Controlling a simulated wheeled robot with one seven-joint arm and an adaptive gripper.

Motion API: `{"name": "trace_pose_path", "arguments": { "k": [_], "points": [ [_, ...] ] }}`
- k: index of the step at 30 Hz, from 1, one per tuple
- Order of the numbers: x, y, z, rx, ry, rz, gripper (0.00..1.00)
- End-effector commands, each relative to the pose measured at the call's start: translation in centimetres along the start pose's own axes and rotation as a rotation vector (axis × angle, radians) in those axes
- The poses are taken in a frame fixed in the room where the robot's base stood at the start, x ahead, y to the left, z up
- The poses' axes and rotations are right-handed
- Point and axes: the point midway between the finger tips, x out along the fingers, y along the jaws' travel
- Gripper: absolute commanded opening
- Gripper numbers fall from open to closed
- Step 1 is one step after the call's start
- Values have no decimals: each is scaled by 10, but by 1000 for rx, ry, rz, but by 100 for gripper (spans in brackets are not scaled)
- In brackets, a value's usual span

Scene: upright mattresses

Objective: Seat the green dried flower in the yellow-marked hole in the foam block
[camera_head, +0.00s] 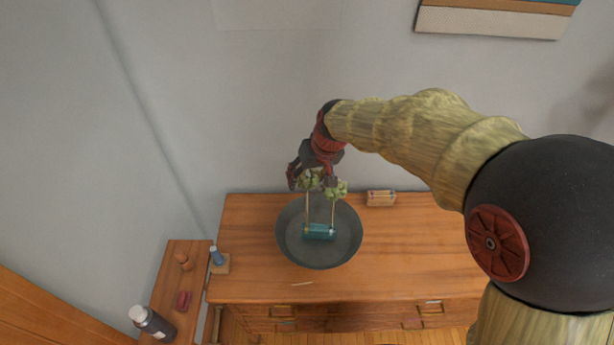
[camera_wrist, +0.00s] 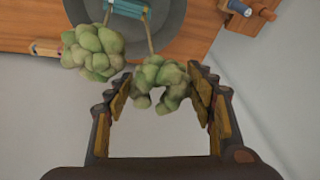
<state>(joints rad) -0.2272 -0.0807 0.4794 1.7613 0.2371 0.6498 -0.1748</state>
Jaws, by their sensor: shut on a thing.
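The teal foam block (camera_head: 320,231) sits in a dark grey bowl (camera_head: 287,243); in the wrist view the block (camera_wrist: 128,8) is cut by the top edge. My gripper (camera_head: 312,172) is above the bowl, shut on the green dried flower (camera_wrist: 160,82) at its head. Its thin stem (camera_head: 307,212) reaches down to the block's left end in the head view. I cannot tell whether the stem tip is inside a hole or just at it. A second green flower (camera_head: 337,189) stands beside it, its stem at the block's right end. The yellow mark is not clear.
The bowl stands on a wooden dresser (camera_head: 410,255) against a grey wall. A small wooden block (camera_head: 381,198) lies behind right. A blue-topped item (camera_head: 217,256) stands at the left edge, with a side shelf and bottle (camera_head: 152,323) beyond. The dresser's right is clear.

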Motion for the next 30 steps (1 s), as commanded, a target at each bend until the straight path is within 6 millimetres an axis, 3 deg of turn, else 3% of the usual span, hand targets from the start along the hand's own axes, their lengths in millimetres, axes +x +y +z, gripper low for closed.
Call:
{"name": "trace_pose_path", "arguments": {
  "k": [30],
  "points": [
    [22, 3, 8, 0, -1, 0, 31]
  ]
}}
